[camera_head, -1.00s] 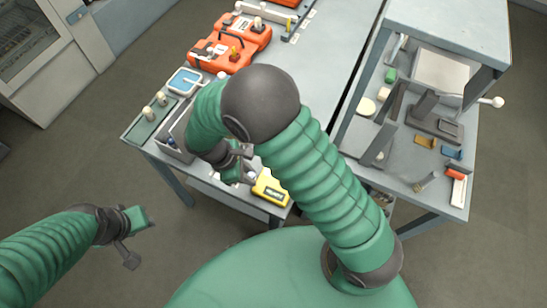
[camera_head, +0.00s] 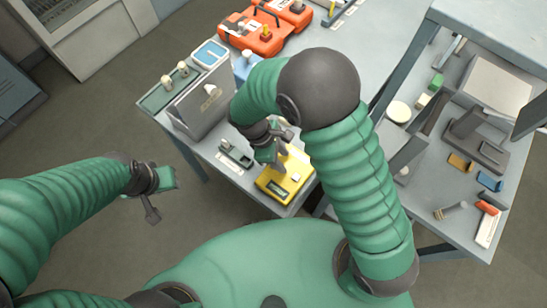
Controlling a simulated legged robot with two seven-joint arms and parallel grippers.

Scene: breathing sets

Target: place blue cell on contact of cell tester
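The yellow cell tester (camera_head: 270,187) lies near the front end of the left bench, with a dark display and a small pale part on top. My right gripper (camera_head: 279,158) is over the tester's back edge, pointing down. Its fingers are small and partly covered by my arm, so whether they are apart or hold something does not show. I cannot make out a blue cell for certain; the spot between the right fingers is hidden. My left gripper (camera_head: 163,197) is out over the floor to the left, fingers apart and empty.
A grey upright case (camera_head: 203,103) and a green tray (camera_head: 158,98) with pale knobs stand left of the tester. A small dark holder (camera_head: 235,155) lies beside it. Orange cases (camera_head: 252,36) are farther back. The right bench (camera_head: 440,235) carries several small parts.

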